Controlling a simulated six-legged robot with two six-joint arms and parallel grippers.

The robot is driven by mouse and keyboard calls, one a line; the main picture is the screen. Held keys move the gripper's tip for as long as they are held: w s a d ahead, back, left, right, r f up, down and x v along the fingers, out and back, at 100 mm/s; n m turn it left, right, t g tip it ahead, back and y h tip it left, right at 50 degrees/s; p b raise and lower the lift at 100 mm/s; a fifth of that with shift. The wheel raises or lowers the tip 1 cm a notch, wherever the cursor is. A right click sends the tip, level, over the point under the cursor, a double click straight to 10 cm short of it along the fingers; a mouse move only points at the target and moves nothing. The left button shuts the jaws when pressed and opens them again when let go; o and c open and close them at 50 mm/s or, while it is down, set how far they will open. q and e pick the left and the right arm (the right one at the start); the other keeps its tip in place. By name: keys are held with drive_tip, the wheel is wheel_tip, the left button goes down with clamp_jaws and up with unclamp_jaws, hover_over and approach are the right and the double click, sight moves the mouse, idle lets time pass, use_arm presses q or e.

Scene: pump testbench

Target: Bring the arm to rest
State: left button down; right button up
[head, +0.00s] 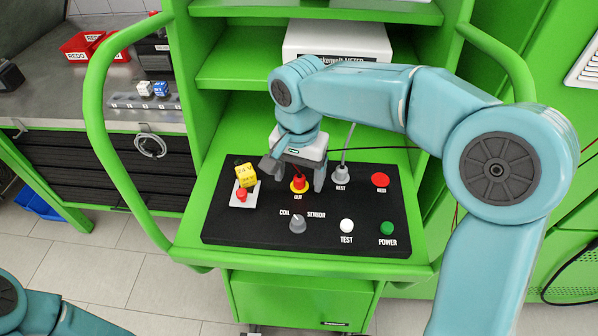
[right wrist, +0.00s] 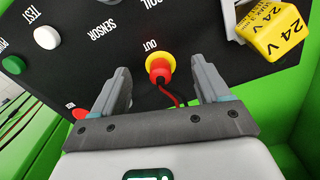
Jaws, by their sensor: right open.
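My right arm (head: 395,95) reaches in from the right over the black control panel (head: 260,228). My right gripper (head: 293,178) points down at the panel, its fingers apart. In the right wrist view the gripper (right wrist: 160,90) has a red plug (right wrist: 160,72) in the yellow-ringed OUT socket between its open fingers, with gaps on both sides. A red and a dark cable run from the plug back under the gripper. Of my left arm, only links (head: 40,310) show at the lower left; its gripper is out of the picture.
A yellow 24 V block (head: 246,174) stands left of the OUT socket. A grey plug (head: 340,175) with a cable is in the socket to its right. The panel has a selector knob (head: 298,225), TEST button (head: 346,226) and POWER button (head: 387,228). Green rails flank it.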

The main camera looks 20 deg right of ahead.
drive_tip(key=shift+r+p, duration=3.45)
drive_tip(key=shift+r, duration=0.6)
drive_tip(key=shift+f, duration=0.1)
drive_tip(key=shift+s, duration=0.15)
